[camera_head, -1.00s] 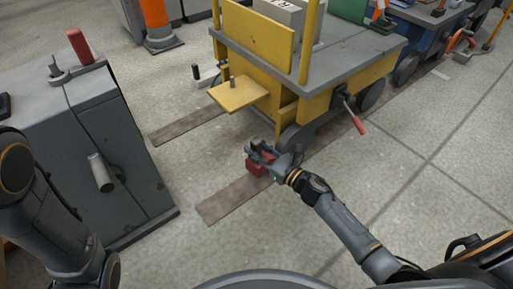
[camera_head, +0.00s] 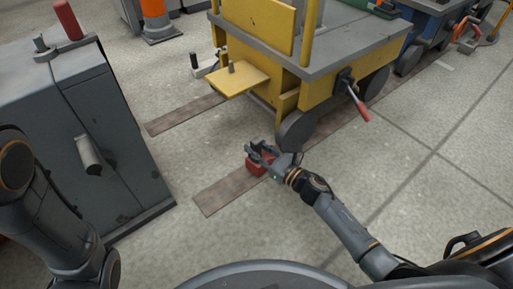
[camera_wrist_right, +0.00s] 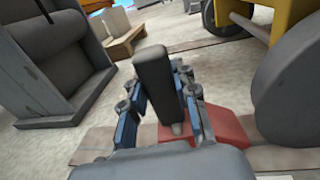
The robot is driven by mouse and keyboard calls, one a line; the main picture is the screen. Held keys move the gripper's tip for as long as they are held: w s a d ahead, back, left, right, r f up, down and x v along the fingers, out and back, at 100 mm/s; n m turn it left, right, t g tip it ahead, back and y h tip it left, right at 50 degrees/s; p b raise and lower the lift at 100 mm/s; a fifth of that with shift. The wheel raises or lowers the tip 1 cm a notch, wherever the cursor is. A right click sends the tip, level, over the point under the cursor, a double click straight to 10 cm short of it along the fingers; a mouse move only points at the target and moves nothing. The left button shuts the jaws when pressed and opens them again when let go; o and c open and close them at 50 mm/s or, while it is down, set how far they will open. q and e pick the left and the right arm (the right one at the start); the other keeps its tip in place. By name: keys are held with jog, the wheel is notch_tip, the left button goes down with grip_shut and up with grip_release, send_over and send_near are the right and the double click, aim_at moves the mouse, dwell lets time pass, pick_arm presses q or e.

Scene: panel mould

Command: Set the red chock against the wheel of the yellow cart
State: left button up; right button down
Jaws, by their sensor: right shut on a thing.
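The red chock (camera_head: 257,166) is low over or on the brown floor strip, in front of the yellow cart's (camera_head: 334,88) near dark wheel (camera_head: 296,130). My right gripper (camera_head: 262,152) is shut on the chock's upright dark handle (camera_wrist_right: 157,82). The red block (camera_wrist_right: 228,124) shows below the fingers in the right wrist view. The wheel (camera_wrist_right: 290,95) is close on its right; I cannot tell whether they touch, or whether the chock rests on the strip. My left gripper is out of view; only part of my left arm shows at the left.
A grey cabinet (camera_head: 75,130) stands at the left. The brown strip (camera_head: 222,194) runs under the cart's wheels. A red-handled lever (camera_head: 360,107) sticks out of the cart's side. A blue cart (camera_head: 432,25) stands behind. The floor at the right is clear.

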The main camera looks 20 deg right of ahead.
jog(key=shift+a+f+b, duration=0.1)
jog(key=shift+f+b, duration=0.35)
jog(key=shift+f, duration=0.2)
jog(key=c, duration=1)
grip_release()
jog(key=shift+o, duration=0.2)
jog(key=shift+f, duration=0.2)
jog(key=shift+r, duration=0.3)
notch_tip(320, 180, up, 11)
jog(key=p, duration=0.9)
jog(key=shift+f, duration=0.1)
jog(key=s+r+m+h+p, duration=0.1)
jog(key=s+r+h+p, duration=0.1)
jog(key=r+p, duration=0.5)
jog(key=s+r+m+t+h+p, duration=0.1)
jog(key=s+r+h+p, duration=0.1)
jog(key=r+p, duration=0.6)
notch_tip(320, 180, up, 7)
jog(key=shift+s+a+r+m+t, duration=0.2)
jog(key=shift+s+a+m+t, duration=0.15)
jog(key=shift+s, duration=0.3)
